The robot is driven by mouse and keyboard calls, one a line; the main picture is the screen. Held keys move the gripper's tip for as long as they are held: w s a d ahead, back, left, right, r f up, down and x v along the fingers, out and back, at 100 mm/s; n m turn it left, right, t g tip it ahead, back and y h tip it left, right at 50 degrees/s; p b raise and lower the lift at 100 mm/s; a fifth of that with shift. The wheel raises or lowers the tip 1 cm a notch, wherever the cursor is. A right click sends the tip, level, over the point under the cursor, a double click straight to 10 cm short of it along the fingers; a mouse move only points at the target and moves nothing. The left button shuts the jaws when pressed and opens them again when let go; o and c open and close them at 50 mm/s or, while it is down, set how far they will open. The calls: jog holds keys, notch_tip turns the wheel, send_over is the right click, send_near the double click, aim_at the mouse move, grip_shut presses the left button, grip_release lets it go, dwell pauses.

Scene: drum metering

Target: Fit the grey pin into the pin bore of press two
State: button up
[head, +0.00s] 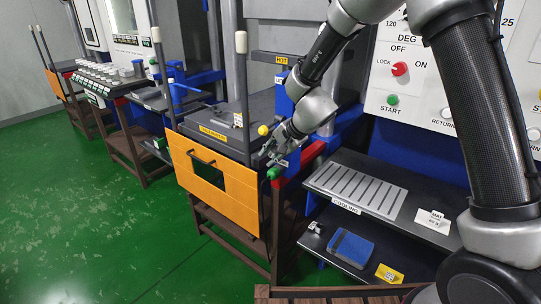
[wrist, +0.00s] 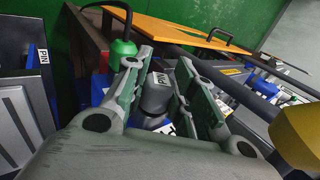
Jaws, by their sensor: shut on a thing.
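My gripper (head: 274,153) is at the front right corner of the press with the orange guard (head: 212,180). In the wrist view my gripper (wrist: 162,80) has its fingers closed around the grey pin (wrist: 155,98), a short cylinder. The pin is too small to make out in the head view. The pin bore is hidden behind the pin and fingers, so I cannot tell whether the pin is in it. No press number is readable.
A green knob (head: 273,172) is just below my gripper; it shows left of the fingers in the wrist view (wrist: 122,48). A yellow ball (head: 263,130) is close by. A dark cooling shelf (head: 440,238) stands right. Green floor (head: 100,230) is clear at left.

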jog(key=shift+w+d, duration=0.1)
jog(key=shift+w, duration=0.05)
jog(key=o, duration=1)
jog(key=shift+c, duration=0.2)
jog(key=shift+r, duration=0.1)
jog(key=v, duration=1.1)
jog(key=shift+d+r, duration=0.25)
jog(key=shift+d, duration=0.05)
